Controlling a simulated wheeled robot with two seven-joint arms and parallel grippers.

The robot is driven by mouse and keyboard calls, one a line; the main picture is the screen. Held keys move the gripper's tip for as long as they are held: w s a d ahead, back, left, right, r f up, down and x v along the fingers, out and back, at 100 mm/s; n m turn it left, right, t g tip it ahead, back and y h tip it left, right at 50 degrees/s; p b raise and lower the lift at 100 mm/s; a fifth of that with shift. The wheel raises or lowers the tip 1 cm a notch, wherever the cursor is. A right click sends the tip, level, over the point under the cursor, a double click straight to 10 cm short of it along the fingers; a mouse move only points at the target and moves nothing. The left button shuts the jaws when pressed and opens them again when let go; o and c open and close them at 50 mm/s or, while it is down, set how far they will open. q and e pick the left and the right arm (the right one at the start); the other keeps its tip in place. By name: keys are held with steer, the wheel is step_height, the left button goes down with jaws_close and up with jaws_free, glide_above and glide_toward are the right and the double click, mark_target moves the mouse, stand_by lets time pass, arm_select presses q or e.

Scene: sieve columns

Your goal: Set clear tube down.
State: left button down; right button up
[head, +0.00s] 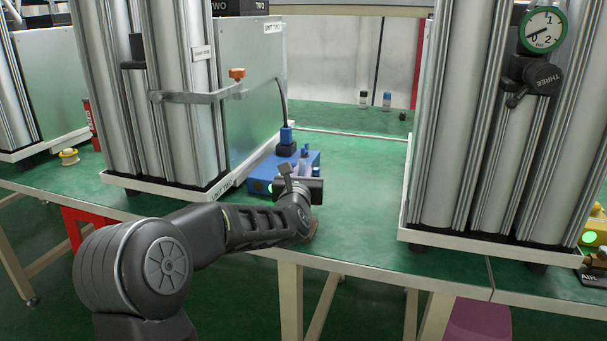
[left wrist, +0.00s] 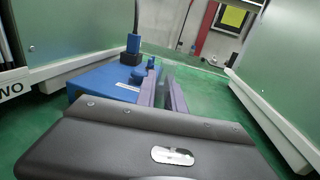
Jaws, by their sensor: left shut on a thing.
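My left gripper (head: 304,166) reaches over the green bench, beside the blue box at the foot of the unit marked two. In the left wrist view its two purple fingers (left wrist: 165,92) point forward and are closed on a thin, pale, see-through strip, the clear tube (left wrist: 168,76). Most of the tube is hidden by the fingers and the gripper body, and its lower end is not visible. I cannot tell whether it touches the bench. My right gripper is in neither view.
The blue box (head: 262,172) with a blue fitting on top (head: 286,137) stands close by the gripper's left. Tall metal columns on white bases (head: 480,242) stand at left and right. Green bench (head: 365,185) is free between them. Small bottles (head: 386,100) stand far back.

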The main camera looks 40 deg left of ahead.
arm_select(q)
steer(key=shift+f, duration=0.1)
steer(key=c, duration=1.9)
jaws_free()
steer(key=o, duration=0.5)
steer(key=shift+c, duration=0.2)
steer(key=v, duration=1.2)
steer(key=shift+d, duration=0.1)
